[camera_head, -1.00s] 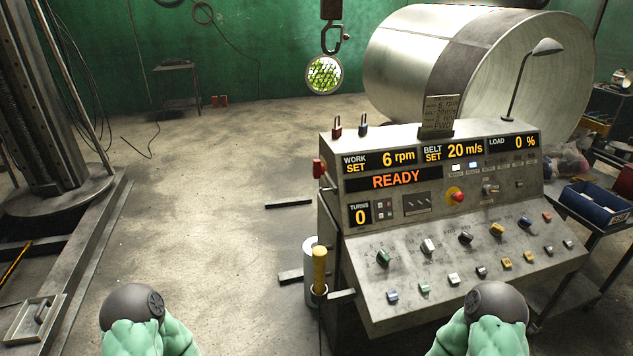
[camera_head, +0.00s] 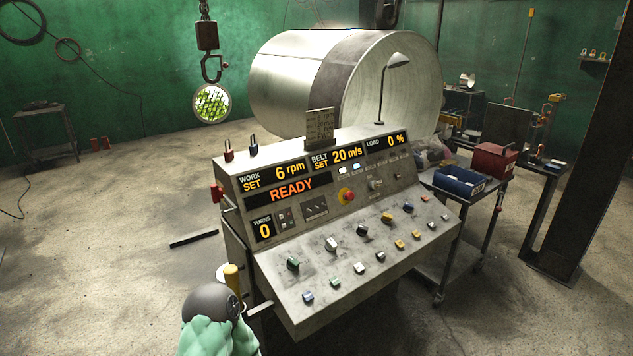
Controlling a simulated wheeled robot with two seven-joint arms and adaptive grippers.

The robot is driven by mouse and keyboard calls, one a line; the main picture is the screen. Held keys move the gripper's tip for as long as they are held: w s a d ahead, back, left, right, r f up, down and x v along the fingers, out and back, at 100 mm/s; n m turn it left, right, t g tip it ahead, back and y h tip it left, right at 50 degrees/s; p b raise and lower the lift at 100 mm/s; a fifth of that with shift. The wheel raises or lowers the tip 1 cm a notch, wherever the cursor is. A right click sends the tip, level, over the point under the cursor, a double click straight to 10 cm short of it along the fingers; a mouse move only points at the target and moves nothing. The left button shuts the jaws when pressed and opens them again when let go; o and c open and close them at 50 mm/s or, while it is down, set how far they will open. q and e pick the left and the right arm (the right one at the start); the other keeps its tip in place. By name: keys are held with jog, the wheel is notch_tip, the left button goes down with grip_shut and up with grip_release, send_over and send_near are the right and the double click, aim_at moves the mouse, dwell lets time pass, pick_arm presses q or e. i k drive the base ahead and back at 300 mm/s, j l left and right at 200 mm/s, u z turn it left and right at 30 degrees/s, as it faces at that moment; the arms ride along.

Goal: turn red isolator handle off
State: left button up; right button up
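The red handle (camera_head: 217,193) sticks out from the upper left side of the grey control console (camera_head: 330,255), just left of the console's display panel. It is small here and its exact turn angle is hard to tell. The console display reads READY. Neither gripper shows. A rounded grey and green part of my own arm stands at the bottom, in front of the console's lower left corner, well below the red handle and apart from it in the picture.
A yellow-handled tool (camera_head: 231,274) stands at the console's left side, partly hidden by my arm. A hook with a round green-patterned piece (camera_head: 211,103) hangs at upper left. A cart with a blue bin (camera_head: 459,181) and red box (camera_head: 493,160) stands right.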

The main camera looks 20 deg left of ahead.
aim_at(216, 193)
jog(key=i+j+z, duration=0.15)
jog(key=j+z, duration=0.2)
jog(key=j, duration=0.65)
jog(key=j+z, duration=0.4)
jog(key=j, duration=0.55)
jog(key=i+j, duration=0.05)
